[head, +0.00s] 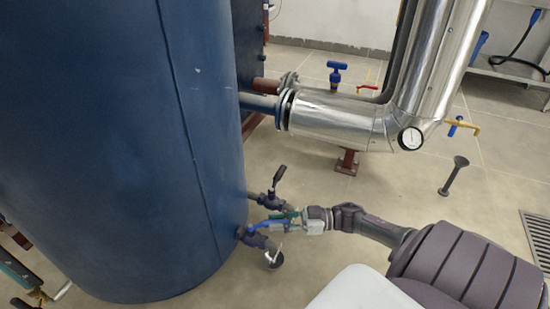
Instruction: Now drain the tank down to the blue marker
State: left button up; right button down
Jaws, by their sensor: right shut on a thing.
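The large blue tank (125,140) fills the left side of the head view. Low on its right side, two short outlet pipes carry valves. The upper valve (268,199) has a black lever that stands up. The lower valve (256,238) has a blue handle (267,225), and its curved spout (273,259) points down toward the floor. My right gripper (289,219) is shut on the blue handle, with its fingers partly lost against the valve. I cannot see a blue level marker or any liquid flow. My left gripper is not in view.
A shiny insulated pipe (335,120) with a round gauge (411,138) runs above and behind the valves. A blue-handled valve (336,75) stands behind it. A dark floor post (454,175) and a floor grate (538,238) are at right. The floor between is clear.

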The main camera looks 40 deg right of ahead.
jog(key=c, duration=0.9)
grip_release()
jog(key=shift+w+d, duration=0.1)
jog(key=shift+c, duration=0.2)
jog(key=v, duration=1.2)
